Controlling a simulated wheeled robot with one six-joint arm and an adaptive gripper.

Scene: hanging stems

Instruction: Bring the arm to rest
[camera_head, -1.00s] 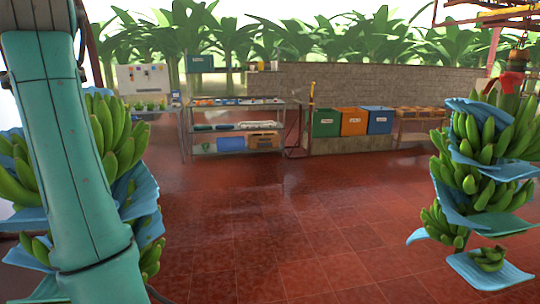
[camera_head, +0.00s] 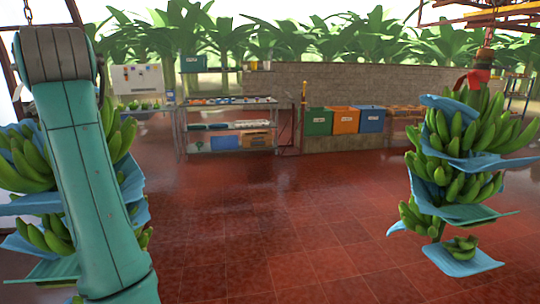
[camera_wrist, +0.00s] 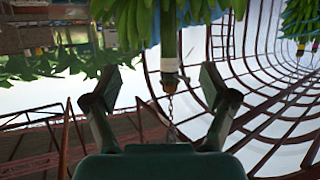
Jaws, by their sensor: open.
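My gripper (camera_wrist: 158,88) is open in the wrist view, its two fingers spread wide with nothing held. A green stem (camera_wrist: 168,38) with a pale band at its end shows beyond and between the fingers, a chain running from it; the view looks upside down. I cannot tell how far off the stem is. In the head view my teal arm (camera_head: 85,170) stands at the left, in front of a hanging bunch of green bananas with blue sheets (camera_head: 30,170), partly hiding it. My gripper is outside the head view.
A second hanging banana bunch (camera_head: 465,130) with blue sheets is at the right. A metal shelf (camera_head: 225,108) and green, orange and blue bins (camera_head: 346,121) stand at the back by a block wall (camera_head: 330,80). The red tiled floor (camera_head: 270,220) between is clear.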

